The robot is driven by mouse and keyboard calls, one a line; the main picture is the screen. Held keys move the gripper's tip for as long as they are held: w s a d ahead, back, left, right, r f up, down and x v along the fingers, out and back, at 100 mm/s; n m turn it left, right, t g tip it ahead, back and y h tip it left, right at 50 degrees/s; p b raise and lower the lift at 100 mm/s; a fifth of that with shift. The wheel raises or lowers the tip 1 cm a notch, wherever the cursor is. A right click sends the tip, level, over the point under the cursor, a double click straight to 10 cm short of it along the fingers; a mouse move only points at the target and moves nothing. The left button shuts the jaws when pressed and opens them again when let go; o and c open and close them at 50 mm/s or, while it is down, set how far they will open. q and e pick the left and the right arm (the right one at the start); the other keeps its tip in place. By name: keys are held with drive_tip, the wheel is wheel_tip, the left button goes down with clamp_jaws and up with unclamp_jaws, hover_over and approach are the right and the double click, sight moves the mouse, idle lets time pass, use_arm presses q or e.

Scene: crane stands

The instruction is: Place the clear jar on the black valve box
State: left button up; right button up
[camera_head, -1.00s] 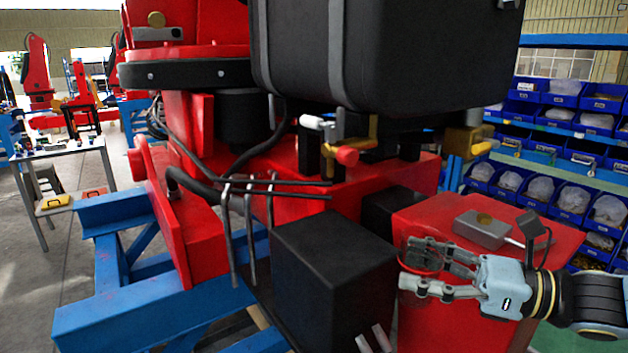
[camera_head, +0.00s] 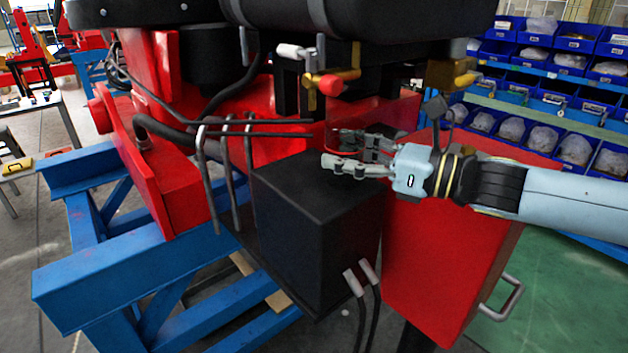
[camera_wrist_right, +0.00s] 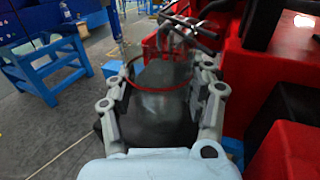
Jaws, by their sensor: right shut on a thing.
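The black valve box (camera_head: 318,232) is a dark cube in the middle of the head view, beside the red cabinet. My right gripper (camera_head: 345,152) is over the back right part of its top. The gripper is shut on the clear jar, whose see-through body and thin red rim show between the fingers in the right wrist view (camera_wrist_right: 163,80). In the head view the jar is hard to make out. I cannot tell whether the jar touches the box. My left gripper is not in view.
Bent grey pipes (camera_head: 236,180) rise at the box's left edge. A brass valve with a red knob (camera_head: 331,85) hangs above and behind. The red cabinet (camera_head: 440,250) stands right of the box. The front part of the box's top is clear.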

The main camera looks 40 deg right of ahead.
drive_tip(key=shift+b+x, duration=0.65)
drive_tip(key=shift+x, duration=0.2)
drive_tip(key=shift+w+a, duration=0.15)
drive_tip(key=shift+w, duration=0.15)
drive_tip(key=shift+w+b, duration=0.15)
drive_tip(key=shift+b, duration=0.4)
drive_tip(key=p+x, duration=0.2)
drive_tip(key=x, duration=0.1)
drive_tip(key=shift+a+r+p, duration=0.15)
drive_tip(key=shift+r+p, duration=0.15)
drive_tip(key=shift+f+b, duration=0.75)
drive_tip(key=shift+f, duration=0.25)
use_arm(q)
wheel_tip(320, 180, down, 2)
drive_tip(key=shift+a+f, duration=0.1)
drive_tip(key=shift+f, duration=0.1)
